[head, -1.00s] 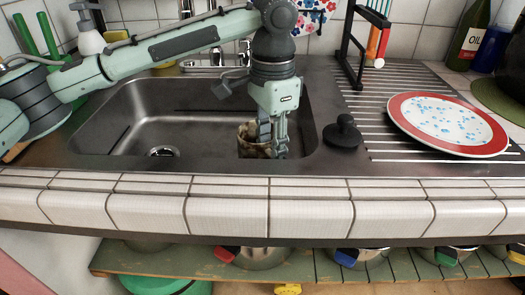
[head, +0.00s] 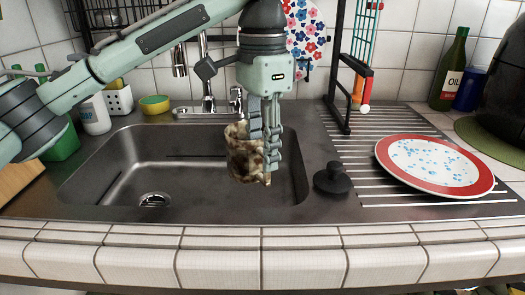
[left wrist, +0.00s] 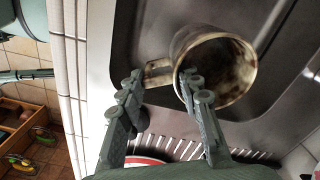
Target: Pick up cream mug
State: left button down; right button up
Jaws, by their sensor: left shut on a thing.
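The cream mug (head: 241,155) has dark brown stains and hangs over the right part of the sink in the head view. My left gripper (head: 265,152) is shut on it at its right side, with the fingers pointing down. The left wrist view shows the mug (left wrist: 218,62) with its open rim and its handle between the fingers of the gripper (left wrist: 163,84). The fingers hide part of the mug in the head view. My right gripper is not in view.
The steel sink (head: 105,185) is otherwise empty. A black stopper (head: 332,179) and a red-rimmed plate (head: 436,165) lie to the right on the drainboard. A black stand (head: 342,105) and the tap (head: 208,88) rise behind. The tiled counter edge (head: 215,265) runs along the front.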

pick_arm(q)
jog(key=shift+r, duration=0.1)
jog(key=shift+r, duration=1.95)
jog(key=shift+r, duration=1.6)
jog(key=shift+a+b, duration=0.1)
jog(key=shift+b, duration=0.2)
